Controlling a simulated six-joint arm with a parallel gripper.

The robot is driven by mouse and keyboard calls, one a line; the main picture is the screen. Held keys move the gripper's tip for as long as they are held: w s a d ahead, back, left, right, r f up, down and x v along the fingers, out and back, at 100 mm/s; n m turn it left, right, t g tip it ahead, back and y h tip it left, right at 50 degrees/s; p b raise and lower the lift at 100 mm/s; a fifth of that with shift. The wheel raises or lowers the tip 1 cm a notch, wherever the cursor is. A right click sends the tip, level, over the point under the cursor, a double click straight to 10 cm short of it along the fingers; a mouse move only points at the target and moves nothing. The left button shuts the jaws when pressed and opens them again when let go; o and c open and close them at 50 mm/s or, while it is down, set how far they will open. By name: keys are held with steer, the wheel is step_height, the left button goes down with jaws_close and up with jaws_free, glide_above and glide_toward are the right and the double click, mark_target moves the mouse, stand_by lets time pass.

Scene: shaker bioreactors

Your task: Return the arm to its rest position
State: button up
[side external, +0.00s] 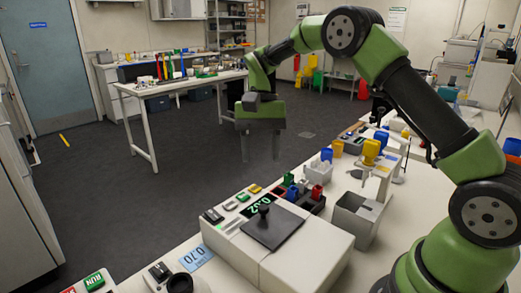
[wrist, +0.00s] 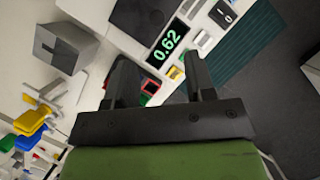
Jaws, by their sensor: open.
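My green arm rises from its base at the right of the side external view and arches left. My gripper (side external: 260,153) hangs from its end, pointing down, in the air beyond the far edge of the white bench. Its two fingers are apart with nothing between them. In the wrist view my gripper (wrist: 160,85) is also open and empty, with the bench and its device below.
A white shaker device (side external: 300,255) with a lit display and a dark platform (side external: 272,227) stands on the bench. A grey open bin (side external: 355,218) and small coloured items stand to its right. Another table (side external: 180,88) stands behind; the floor between is clear.

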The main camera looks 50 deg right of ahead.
steer(key=s+a+r+n+t+h, duration=0.1)
steer(key=s+r+t, duration=0.2)
steer(key=s+r, duration=0.25)
steer(key=s+a+r+n+t, duration=0.2)
steer(key=s+r, duration=0.2)
steer(key=r, duration=0.3)
steer(key=s+n+t, duration=0.2)
steer(key=s+t, duration=0.3)
steer(key=s, duration=0.6)
steer(key=shift+s+a+f, duration=0.2)
steer(key=shift+a+f, duration=0.1)
steer(key=shift+a, duration=0.1)
